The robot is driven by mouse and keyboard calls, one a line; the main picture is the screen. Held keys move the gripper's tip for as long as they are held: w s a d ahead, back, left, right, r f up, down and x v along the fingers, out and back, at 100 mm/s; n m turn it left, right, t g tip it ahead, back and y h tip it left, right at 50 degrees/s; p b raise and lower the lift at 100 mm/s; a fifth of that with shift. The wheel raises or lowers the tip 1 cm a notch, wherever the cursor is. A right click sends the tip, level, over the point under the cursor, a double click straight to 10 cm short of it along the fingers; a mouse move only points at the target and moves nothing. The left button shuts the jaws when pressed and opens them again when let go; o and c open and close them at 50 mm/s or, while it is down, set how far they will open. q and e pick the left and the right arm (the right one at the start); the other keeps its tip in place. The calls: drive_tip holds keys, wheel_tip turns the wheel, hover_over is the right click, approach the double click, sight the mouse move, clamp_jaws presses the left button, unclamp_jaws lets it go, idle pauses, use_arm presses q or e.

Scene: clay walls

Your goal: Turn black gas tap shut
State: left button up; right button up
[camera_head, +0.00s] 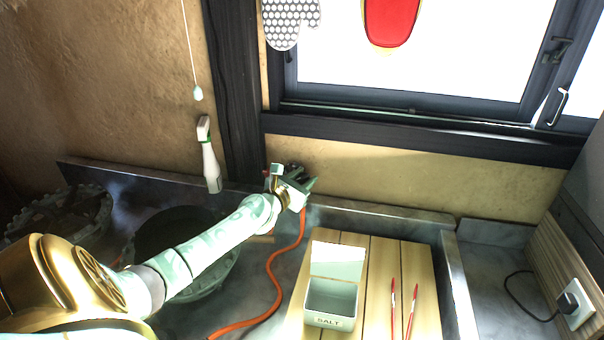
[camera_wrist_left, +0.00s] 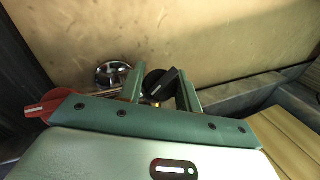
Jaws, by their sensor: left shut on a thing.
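The black gas tap (camera_wrist_left: 158,83) sits low on the clay wall in the left wrist view, its dark handle tilted. My left gripper (camera_wrist_left: 161,78) has one finger on each side of it and is shut on the handle. In the head view my left gripper (camera_head: 304,184) reaches the wall below the window and mostly hides the tap. A red tap (camera_wrist_left: 47,106) is to the left of the black one, partly covered by my gripper body. My right gripper is not in view.
A round chrome fitting (camera_wrist_left: 112,73) is beside the black tap. An orange hose (camera_head: 272,275) runs down from near the taps. A salt box (camera_head: 333,294) and red sticks (camera_head: 411,310) rest on wooden slats (camera_head: 378,265). A spray bottle (camera_head: 209,157) is at left.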

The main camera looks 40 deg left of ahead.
use_arm(q)
drive_tip(key=shift+f+m+h+p, duration=0.1)
drive_tip(key=shift+m+h+p, duration=0.2)
drive_tip(key=shift+m+h, duration=0.85)
drive_tip(key=shift+m, duration=0.25)
drive_tip(key=shift+d, duration=0.1)
drive_tip(key=o, duration=1)
drive_tip(key=shift+c, duration=0.2)
drive_tip(key=s+r+p, duration=0.1)
drive_tip(key=s+p, duration=0.1)
drive_tip(key=s, duration=1.4)
drive_tip(key=shift+r, duration=0.3)
drive_tip(key=shift+s, duration=0.1)
